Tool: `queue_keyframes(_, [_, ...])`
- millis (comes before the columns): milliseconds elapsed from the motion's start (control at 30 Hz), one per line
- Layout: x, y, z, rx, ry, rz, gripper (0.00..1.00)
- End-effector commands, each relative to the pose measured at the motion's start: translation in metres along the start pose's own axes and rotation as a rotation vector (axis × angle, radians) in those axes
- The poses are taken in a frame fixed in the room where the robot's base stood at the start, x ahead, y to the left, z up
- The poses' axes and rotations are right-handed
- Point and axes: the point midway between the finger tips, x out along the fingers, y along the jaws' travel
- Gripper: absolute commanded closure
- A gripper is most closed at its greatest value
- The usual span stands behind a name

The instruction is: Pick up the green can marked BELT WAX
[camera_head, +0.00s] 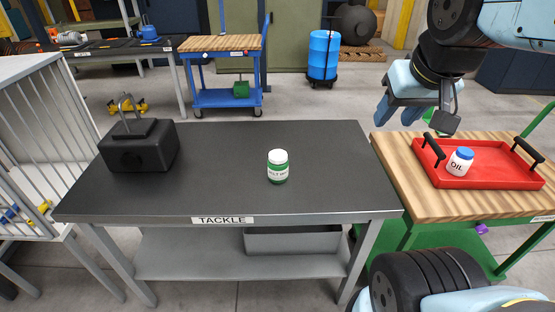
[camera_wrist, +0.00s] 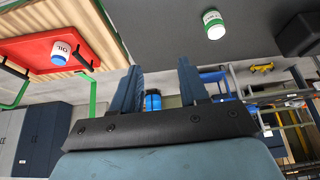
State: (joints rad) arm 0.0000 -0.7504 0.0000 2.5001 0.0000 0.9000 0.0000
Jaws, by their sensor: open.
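The green can (camera_head: 278,167) has a white lid and a white label, only partly readable. It stands upright on the dark table marked TACKLE (camera_head: 215,165), right of its middle. In the wrist view the green can (camera_wrist: 213,24) shows at the top, beyond my fingertips. My gripper (camera_head: 400,112) is open and empty, up and to the right of the can, near the tray cart. Its two blue fingers (camera_wrist: 159,85) stand apart in the wrist view with nothing between them.
A black block with a metal shackle (camera_head: 139,147) sits at the table's left. A red tray (camera_head: 485,176) with black handles holds a white OIL can with a blue lid (camera_head: 460,161) on the wooden-topped cart (camera_head: 410,190). The tabletop around the green can is clear.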

Motion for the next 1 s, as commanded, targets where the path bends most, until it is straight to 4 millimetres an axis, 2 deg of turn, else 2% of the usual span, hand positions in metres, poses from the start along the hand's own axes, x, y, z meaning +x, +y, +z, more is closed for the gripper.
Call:
queue_keyframes(33, [0.0,0.0,0.0,0.0,-0.001,0.0,0.51])
queue_keyframes(233, [0.008,-0.007,-0.016,-0.021,-0.031,-0.009,0.32])
queue_keyframes(533, [0.051,-0.035,-0.07,-0.098,-0.139,-0.039,0.03])
queue_keyframes(767, [0.098,-0.064,-0.106,-0.164,-0.226,-0.058,0.03])
queue_keyframes(1000, [0.157,-0.102,-0.133,-0.234,-0.315,-0.075,0.03])
